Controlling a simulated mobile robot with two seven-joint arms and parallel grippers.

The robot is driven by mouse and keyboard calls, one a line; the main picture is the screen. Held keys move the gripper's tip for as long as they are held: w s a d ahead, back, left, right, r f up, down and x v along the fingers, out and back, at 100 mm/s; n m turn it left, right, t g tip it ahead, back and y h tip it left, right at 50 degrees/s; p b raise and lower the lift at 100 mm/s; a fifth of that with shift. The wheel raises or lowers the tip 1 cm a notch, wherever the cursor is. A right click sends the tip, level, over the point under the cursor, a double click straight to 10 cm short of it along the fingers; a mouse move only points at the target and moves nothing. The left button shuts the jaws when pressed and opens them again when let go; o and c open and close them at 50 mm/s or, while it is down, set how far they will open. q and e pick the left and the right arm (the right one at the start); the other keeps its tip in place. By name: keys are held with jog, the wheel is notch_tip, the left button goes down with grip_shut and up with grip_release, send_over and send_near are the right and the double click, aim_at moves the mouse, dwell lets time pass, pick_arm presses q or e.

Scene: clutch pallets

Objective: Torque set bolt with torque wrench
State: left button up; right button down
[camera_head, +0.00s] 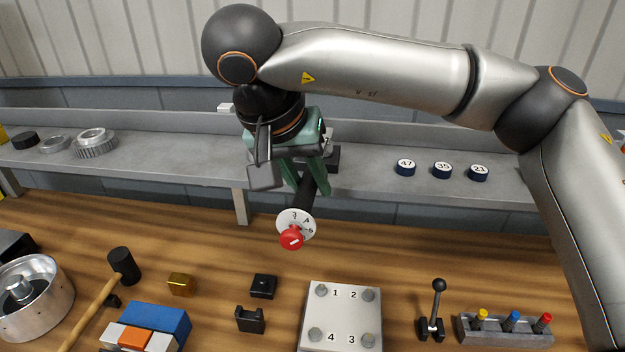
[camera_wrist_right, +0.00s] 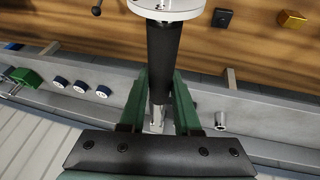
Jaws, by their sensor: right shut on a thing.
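My right gripper (camera_head: 307,178) is shut on the black handle of the torque wrench (camera_head: 304,194) and holds it above the bench, in front of the rear shelf. The wrench has a white numbered dial (camera_head: 297,220) and a red knob (camera_head: 291,238) at its lower end. In the right wrist view the green fingers (camera_wrist_right: 160,98) lie either side of the black handle (camera_wrist_right: 161,62). A pale block (camera_head: 340,318) with several bolts, numbered 1 to 4, sits at the front middle, below and right of the wrench, apart from it. My left gripper is not in view.
Two small black holders (camera_head: 263,286) (camera_head: 249,319) stand left of the block. A lever (camera_head: 437,300) and a rack with coloured pegs (camera_head: 505,330) stand right. A mallet (camera_head: 122,265), gold block (camera_head: 181,284) and metal housing (camera_head: 35,300) lie left. Numbered blue discs (camera_head: 442,170) are on the shelf (camera_head: 380,190).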

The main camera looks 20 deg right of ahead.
jog(key=shift+a+r, duration=0.1)
jog(key=shift+a, duration=0.1)
jog(key=shift+w+a+m, duration=0.3)
jog(key=shift+a, duration=0.1)
dwell(0.4)
jog(key=shift+r, duration=0.1)
jog(key=shift+r, duration=2.4)
